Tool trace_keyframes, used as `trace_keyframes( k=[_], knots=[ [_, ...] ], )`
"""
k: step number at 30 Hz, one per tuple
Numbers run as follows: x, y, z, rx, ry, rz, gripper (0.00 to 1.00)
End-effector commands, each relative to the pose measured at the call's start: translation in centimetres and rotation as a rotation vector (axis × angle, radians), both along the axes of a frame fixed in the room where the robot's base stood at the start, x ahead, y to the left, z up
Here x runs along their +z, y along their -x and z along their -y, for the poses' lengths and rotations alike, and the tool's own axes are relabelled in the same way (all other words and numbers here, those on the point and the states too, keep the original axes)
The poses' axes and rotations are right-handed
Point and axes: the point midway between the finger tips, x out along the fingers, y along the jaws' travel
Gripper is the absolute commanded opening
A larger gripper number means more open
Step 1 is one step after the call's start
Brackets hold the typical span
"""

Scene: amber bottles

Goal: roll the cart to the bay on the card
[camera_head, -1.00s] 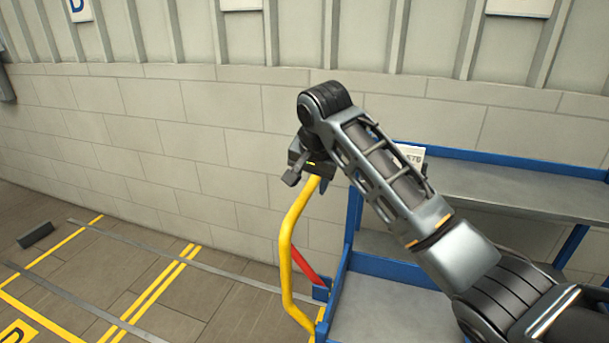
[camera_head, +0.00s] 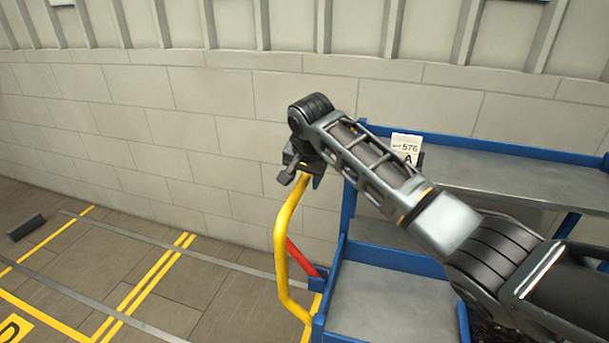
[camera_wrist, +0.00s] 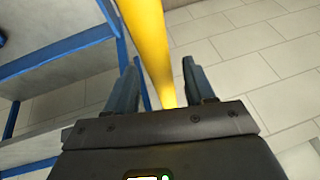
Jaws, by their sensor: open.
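The cart has a blue frame (camera_head: 345,215) and grey shelves, and stands at the right in the head view. Its yellow handle (camera_head: 281,245) rises at its left end and also shows in the wrist view (camera_wrist: 145,35). A white card (camera_head: 406,147) on the cart's upper shelf reads "576" and a large "A". My gripper (camera_head: 303,175) is at the top of the handle. In the wrist view its two fingers (camera_wrist: 160,88) are apart, with the yellow bar running between them. Whether either finger touches the bar I cannot tell.
Yellow lines (camera_head: 145,285) mark floor bays at the left; one floor mark (camera_head: 12,330) at the lower left edge reads "D". A dark block (camera_head: 26,227) lies on the floor at the far left. A pale block wall (camera_head: 190,130) stands behind the cart. The floor between is clear.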

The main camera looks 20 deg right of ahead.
Motion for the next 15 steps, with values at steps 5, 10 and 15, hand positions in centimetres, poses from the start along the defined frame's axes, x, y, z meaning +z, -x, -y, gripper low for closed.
trace_keyframes(
  k=[5, 10, 15],
  knots=[
    [-0.01, -0.02, -0.02, 0.000, 0.000, 0.000, 0.54],
    [0.01, -0.01, -0.02, 0.000, 0.000, 0.000, 0.39],
    [0.02, 0.00, -0.01, 0.000, 0.000, 0.000, 0.23]
  ],
)
